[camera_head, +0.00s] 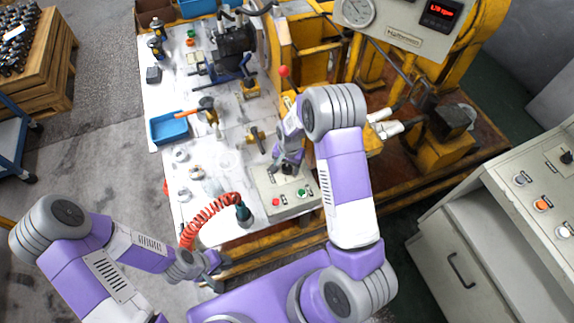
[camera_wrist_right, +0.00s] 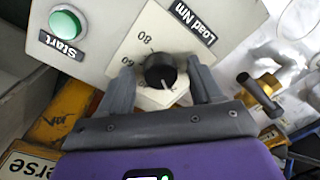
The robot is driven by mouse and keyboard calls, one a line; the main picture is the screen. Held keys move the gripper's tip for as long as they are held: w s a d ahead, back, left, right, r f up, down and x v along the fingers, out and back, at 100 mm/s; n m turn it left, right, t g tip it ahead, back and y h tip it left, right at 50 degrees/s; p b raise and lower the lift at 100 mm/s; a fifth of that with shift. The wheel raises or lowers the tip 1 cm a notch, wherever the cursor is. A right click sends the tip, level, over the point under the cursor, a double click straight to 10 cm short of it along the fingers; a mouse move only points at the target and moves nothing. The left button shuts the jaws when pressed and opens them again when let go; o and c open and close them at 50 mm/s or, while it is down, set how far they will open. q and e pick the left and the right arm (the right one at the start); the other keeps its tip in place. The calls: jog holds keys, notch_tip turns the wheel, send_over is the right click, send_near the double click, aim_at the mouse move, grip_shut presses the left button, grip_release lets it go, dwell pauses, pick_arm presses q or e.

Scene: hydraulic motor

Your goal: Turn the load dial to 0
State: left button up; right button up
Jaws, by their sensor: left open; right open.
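The black load dial (camera_wrist_right: 160,70) is on a pale panel under a "Load Nm" label, on a scale plate where 80 and a partly hidden 60 show. A white mark shows on the dial's lower edge in the right wrist view; the rest of the scale is hidden. My right gripper (camera_wrist_right: 161,86) is open, one finger on each side of the dial. I cannot tell whether the fingers touch it. In the head view this gripper (camera_head: 287,164) is over the control box (camera_head: 262,186) and hides the dial. My left gripper (camera_head: 215,272) is open and empty near the table's front edge.
A green Start button (camera_wrist_right: 65,22) is beside the dial; it also shows near a red button (camera_head: 276,202) in the head view. A coiled red hose (camera_head: 205,212) lies left of the box. A blue tray (camera_head: 170,128) and tools are further back. The yellow machine (camera_head: 310,70) stands behind.

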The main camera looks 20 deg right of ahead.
jog(key=c, duration=1.1)
jog(key=shift+o, duration=0.2)
jog(key=n, duration=0.3)
jog(key=shift+b, duration=0.4)
jog(key=n, duration=0.3)
jog(key=shift+n+b, duration=0.3)
jog(key=shift+b, duration=0.05)
jog(key=n, duration=0.5)
jog(key=shift+w+g+b, duration=0.1)
jog(key=shift+g+b, duration=0.2)
jog(key=shift+n, duration=0.3)
jog(key=o, duration=1.1)
jog(key=shift+c, duration=0.2)
